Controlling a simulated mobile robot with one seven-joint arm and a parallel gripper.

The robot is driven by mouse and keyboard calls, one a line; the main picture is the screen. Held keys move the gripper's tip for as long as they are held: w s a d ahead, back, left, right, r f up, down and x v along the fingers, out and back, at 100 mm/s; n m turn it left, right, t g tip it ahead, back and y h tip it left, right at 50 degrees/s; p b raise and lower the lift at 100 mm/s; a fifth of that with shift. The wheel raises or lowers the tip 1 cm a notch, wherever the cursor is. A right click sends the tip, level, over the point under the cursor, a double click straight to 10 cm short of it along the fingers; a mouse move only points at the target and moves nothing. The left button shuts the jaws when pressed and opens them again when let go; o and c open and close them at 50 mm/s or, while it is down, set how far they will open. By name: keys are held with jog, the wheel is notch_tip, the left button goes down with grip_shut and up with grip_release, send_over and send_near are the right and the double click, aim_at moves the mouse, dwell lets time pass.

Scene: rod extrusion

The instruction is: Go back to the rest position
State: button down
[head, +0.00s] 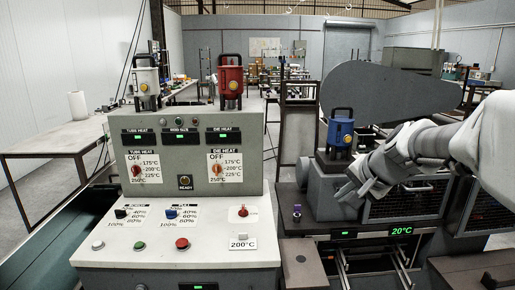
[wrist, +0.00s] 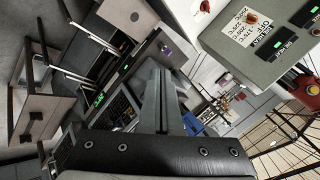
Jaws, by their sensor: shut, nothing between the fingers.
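My gripper (head: 343,192) is at the end of my white arm, which reaches in from the right in the head view. It is in front of the grey machine, just below and right of the blue-topped unit (head: 340,130). I cannot tell from the head view whether it touches the machine. In the wrist view my gripper's grey fingers (wrist: 152,70) are together with nothing held, and the picture is tilted.
The control console (head: 190,215) with dials and buttons stands left of centre. White (head: 146,82) and red (head: 231,78) units sit on top of it. A grey machine with a 20°C display (head: 401,231) lies at right. A table (head: 50,147) stands at far left.

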jog(key=s+a+n+g+p, duration=0.1)
jog(key=s+a+n, duration=0.1)
jog(key=s, duration=0.6)
jog(key=s+a+n+h+p, duration=0.1)
jog(key=s+n, duration=0.3)
jog(key=s, duration=0.5)
jog(key=s+a+f+n+g+h+p, duration=0.1)
jog(key=s+a+n, duration=0.1)
jog(key=s, duration=0.6)
jog(key=shift+s+a+n+g, duration=0.2)
jog(key=shift+a+n+g, duration=0.15)
jog(key=shift+n, duration=0.45)
